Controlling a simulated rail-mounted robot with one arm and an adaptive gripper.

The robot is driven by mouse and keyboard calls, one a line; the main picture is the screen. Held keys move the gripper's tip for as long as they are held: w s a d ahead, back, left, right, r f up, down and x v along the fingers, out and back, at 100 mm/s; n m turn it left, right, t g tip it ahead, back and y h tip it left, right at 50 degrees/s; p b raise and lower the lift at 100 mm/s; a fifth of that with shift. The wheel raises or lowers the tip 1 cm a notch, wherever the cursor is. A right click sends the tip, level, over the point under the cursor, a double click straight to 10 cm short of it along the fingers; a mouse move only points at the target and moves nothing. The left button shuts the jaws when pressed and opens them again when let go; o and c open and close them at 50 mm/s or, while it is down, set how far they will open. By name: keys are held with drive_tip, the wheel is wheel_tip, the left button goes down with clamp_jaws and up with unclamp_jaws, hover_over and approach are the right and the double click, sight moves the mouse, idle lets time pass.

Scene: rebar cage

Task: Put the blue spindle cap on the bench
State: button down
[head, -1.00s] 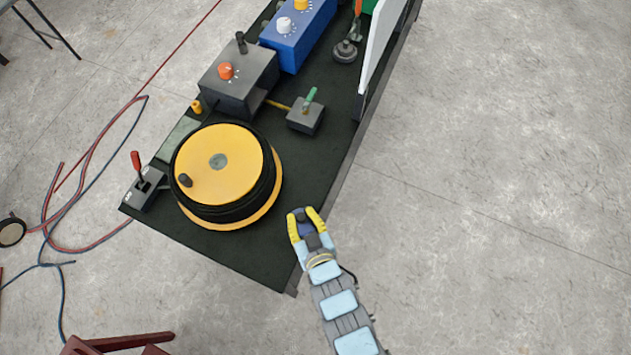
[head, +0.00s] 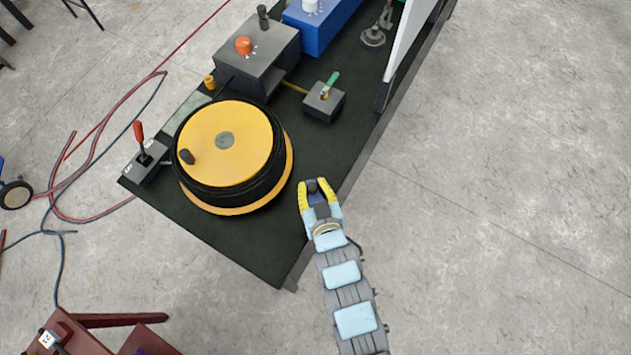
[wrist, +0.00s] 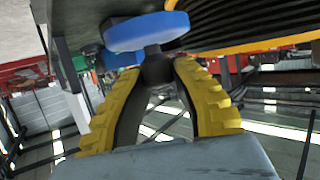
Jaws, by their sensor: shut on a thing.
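The blue spindle cap (wrist: 146,31) shows in the wrist view as a blue disc with a dark grey stem or knob. My gripper (wrist: 157,72) is shut on that dark part between its yellow fingers. In the head view my gripper (head: 315,184) is over the right side of the bench, right of the yellow reel. The cap is mostly hidden between the fingers there; only a little dark blue shows. The bench (head: 250,250) has a dark green top. I cannot tell whether the cap touches it.
The large yellow reel (head: 225,141) with black winding stands close left of my gripper. A small grey box with a green lever (head: 324,102) is beyond it, near a grey box with an orange knob (head: 254,55). A white panel (head: 408,45) rises at the right edge. The front corner is clear.

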drive_tip(key=shift+w+d+f+b, duration=0.1)
drive_tip(key=shift+w+f+b, duration=0.4)
drive_tip(key=shift+w, duration=0.2)
drive_tip(key=shift+w+f, duration=0.15)
drive_tip(key=shift+w, duration=0.2)
drive_tip(key=shift+w+d+f, duration=0.2)
drive_tip(key=shift+w+f, duration=0.85)
drive_tip(key=shift+f, duration=0.3)
drive_tip(key=shift+w+d+f, duration=0.2)
drive_tip(key=shift+w+f, duration=0.8)
drive_tip(key=shift+f, duration=1.75)
drive_tip(key=c, duration=1)
unclamp_jaws()
drive_tip(key=shift+f, duration=0.1)
